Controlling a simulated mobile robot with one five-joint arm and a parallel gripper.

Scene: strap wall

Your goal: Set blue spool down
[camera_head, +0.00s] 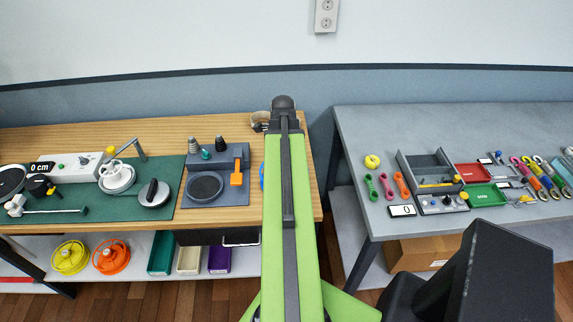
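A thin blue edge (262,176) shows just left of my green arm, over the right part of the wooden bench (245,216). It may be the blue spool, but my arm covers nearly all of it. I cannot tell whether it rests on the bench or is held. My gripper is not visible; the arm's green link stands in the middle of the view and hides what lies behind it. A yellow spool (70,257) and an orange spool (111,257) sit on the white shelf (215,268) under the bench.
On the bench are a green mat (95,211) with devices and a grey station (228,155) with an orange lever. Teal, cream and purple bins (219,259) stand on the shelf. The grey table (365,130) at right holds trays and small straps; its back is clear.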

